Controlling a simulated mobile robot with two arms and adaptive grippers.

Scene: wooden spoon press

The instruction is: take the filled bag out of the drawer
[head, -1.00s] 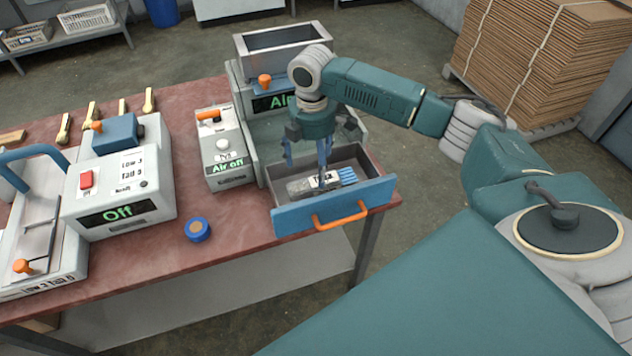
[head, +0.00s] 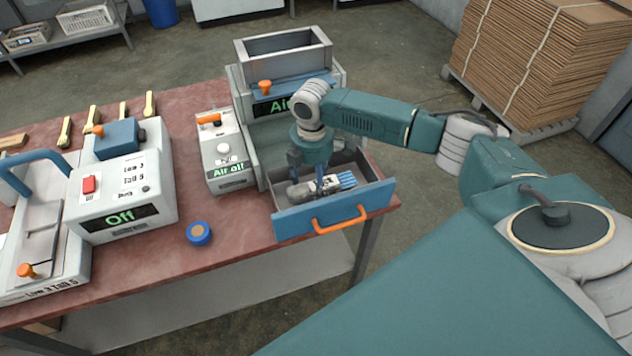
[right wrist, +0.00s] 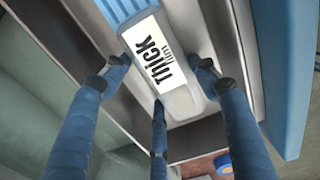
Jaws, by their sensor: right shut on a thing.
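The filled bag (head: 344,181) lies in the open drawer (head: 372,199), with its blue end toward the right. In the right wrist view the bag (right wrist: 181,102) is pale with a blue end and a white label reading "Thick" and a smaller word. My right gripper (head: 319,188) points down into the drawer and is shut on the bag. In the right wrist view its three blue fingers (right wrist: 160,92) stand around the bag, two on one side and one on the other. The gripper hides part of the bag in the head view. My left gripper is not in view.
The drawer's blue front has an orange handle (head: 341,218). An "Air off" box (head: 224,152) stands left of the drawer machine, and a blue roll (head: 198,233) lies on the red table (head: 240,262). Stacked cardboard (head: 545,60) is at the back right.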

